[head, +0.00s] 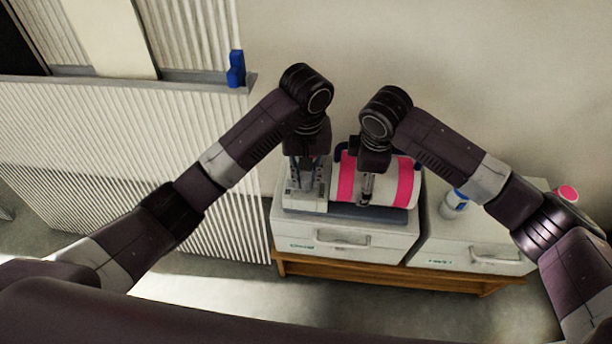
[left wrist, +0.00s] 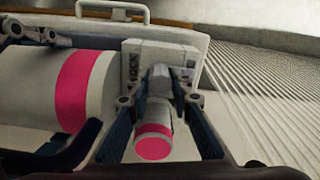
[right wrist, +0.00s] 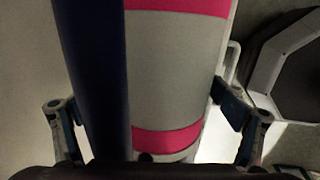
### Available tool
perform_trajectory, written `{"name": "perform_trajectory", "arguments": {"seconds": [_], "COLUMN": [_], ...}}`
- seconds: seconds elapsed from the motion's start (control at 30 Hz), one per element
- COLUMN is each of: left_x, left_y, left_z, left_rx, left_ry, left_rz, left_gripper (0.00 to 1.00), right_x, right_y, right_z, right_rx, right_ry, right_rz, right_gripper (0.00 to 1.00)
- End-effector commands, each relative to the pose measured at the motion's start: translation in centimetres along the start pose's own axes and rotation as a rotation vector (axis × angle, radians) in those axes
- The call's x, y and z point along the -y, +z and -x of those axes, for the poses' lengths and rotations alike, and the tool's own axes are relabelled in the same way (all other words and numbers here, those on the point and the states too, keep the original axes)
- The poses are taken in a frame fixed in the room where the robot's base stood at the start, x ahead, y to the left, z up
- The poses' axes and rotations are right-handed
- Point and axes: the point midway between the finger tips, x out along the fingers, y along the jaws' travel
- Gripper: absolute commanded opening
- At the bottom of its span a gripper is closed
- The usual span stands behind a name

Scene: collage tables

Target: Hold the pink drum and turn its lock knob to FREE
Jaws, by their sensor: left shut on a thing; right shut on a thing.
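The drum (head: 405,182) is pale with pink bands and lies on its side on a dark base atop a white case. My right gripper (head: 367,190) is shut on the drum from above; in the right wrist view its fingers flank the pale drum (right wrist: 175,75), with a dark blue bar along it. My left gripper (head: 306,182) is shut on this knob. The arm hides the knob in the head view. No FREE mark is legible.
The white case (head: 300,228) stands on a wooden table (head: 345,275). A second white case (head: 470,246) on the right bears a white bottle (head: 450,207) with blue on it. A corrugated panel (head: 100,135) stands at left, with a blue object (head: 236,70) on its ledge.

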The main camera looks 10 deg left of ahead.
Motion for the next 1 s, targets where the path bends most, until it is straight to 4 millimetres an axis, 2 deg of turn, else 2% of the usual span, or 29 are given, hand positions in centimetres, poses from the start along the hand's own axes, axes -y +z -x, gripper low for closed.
{"name": "perform_trajectory", "arguments": {"seconds": [0.03,0.07,0.2,0.57,1.0], "left_x": [-0.1,-0.1,-0.1,0.0,0.1], "left_y": [-0.1,-0.1,-0.1,-0.1,-0.2], "left_z": [0.2,0.2,0.1,0.6,7.6], "left_rx": [-0.003,-0.003,-0.002,-0.002,-0.008], "left_ry": [0.004,0.003,0.003,0.001,-0.001], "left_rz": [0.000,0.000,0.000,-0.001,-0.001], "left_gripper": [0.00,0.23,0.37,0.37,0.37], "right_x": [0.0,0.0,0.1,0.1,0.1], "right_y": [0.0,0.0,0.0,0.0,0.0], "right_z": [-0.1,-0.1,-0.1,-0.1,-0.1], "right_rx": [0.000,0.000,0.000,0.000,0.001], "right_ry": [0.000,0.000,0.000,-0.001,-0.001], "right_rz": [0.001,0.001,0.001,0.001,0.001], "right_gripper": [0.32,0.32,0.32,0.32,0.32]}}
